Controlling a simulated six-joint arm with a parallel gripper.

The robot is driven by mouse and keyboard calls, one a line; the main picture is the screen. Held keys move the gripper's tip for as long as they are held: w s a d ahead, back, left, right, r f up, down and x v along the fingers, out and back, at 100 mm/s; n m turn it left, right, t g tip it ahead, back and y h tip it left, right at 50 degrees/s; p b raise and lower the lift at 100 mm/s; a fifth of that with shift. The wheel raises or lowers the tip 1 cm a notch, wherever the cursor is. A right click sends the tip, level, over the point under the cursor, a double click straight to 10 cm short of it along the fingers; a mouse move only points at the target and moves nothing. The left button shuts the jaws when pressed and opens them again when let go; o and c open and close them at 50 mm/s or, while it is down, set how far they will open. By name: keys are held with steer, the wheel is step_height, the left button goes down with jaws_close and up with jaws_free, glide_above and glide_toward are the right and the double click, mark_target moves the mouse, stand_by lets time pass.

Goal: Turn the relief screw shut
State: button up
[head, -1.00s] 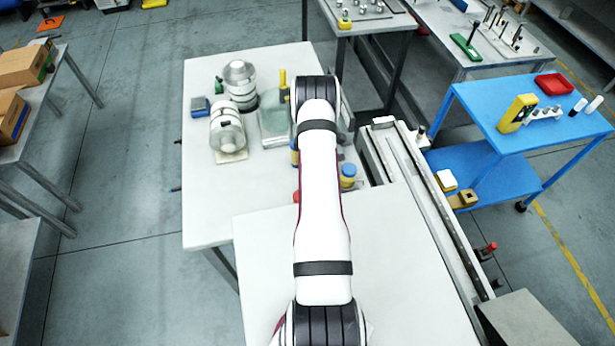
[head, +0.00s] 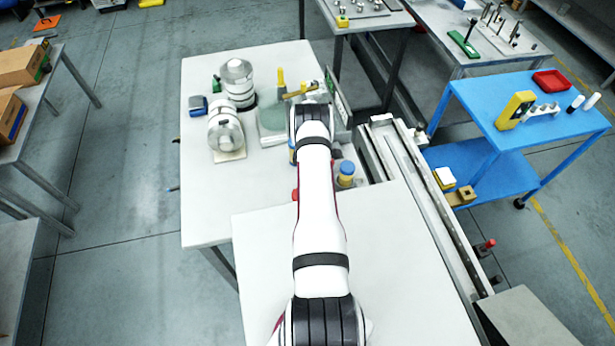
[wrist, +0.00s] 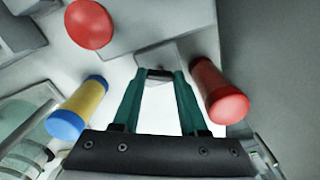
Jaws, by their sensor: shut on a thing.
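My gripper (wrist: 158,78) shows in the wrist view, with two teal fingers closing in towards their tips. The tips are shut on a small dark grey piece (wrist: 158,72), which appears to be the relief screw. Its shape and how far it is turned are too small to tell. It sits against a pale grey block or surface. In the head view my own arm covers the gripper and the screw.
In the wrist view a red cylinder (wrist: 219,92) stands close right of the fingers, a yellow-and-blue cylinder (wrist: 78,108) left, and a round red knob (wrist: 90,25) at upper left. Two silver cylinders (head: 226,131) (head: 238,82) stand on the white table (head: 208,205).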

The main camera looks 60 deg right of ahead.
jaws_close()
